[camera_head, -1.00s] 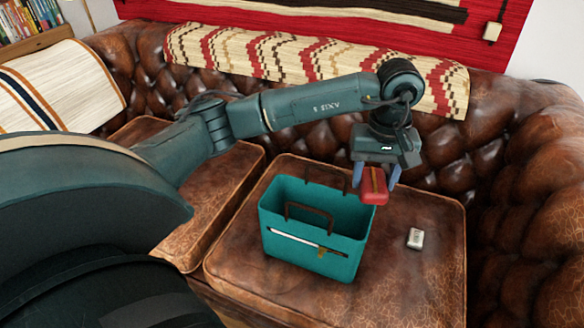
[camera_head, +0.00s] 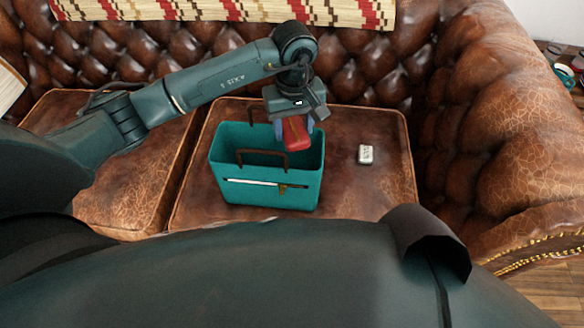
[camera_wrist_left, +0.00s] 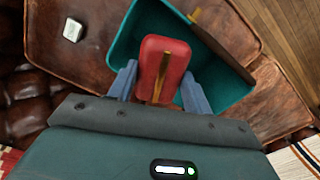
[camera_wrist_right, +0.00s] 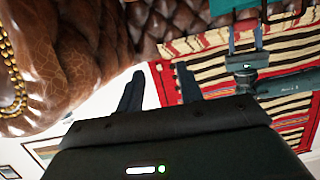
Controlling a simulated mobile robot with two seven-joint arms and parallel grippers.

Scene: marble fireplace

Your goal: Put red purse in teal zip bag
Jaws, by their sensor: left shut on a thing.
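The red purse (camera_head: 296,134), with a gold strip down its middle, is held in my left gripper (camera_head: 296,128), which is shut on it. The teal zip bag (camera_head: 240,198) stands upright and open on the right seat cushion, with brown handles and a front zip. In the head view the purse overlaps the bag's right rear rim. In the left wrist view the purse (camera_wrist_left: 162,60) overlaps the open mouth of the bag (camera_wrist_left: 138,28); its exact height above the rim is unclear. My right gripper (camera_wrist_right: 158,88) is open and empty in the right wrist view.
A small white box (camera_head: 366,154) lies on the brown leather cushion (camera_head: 385,190) right of the bag. The tufted sofa back (camera_head: 360,70) rises behind, with a patterned blanket (camera_head: 250,10) over it. A sofa arm (camera_head: 500,130) bounds the right side.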

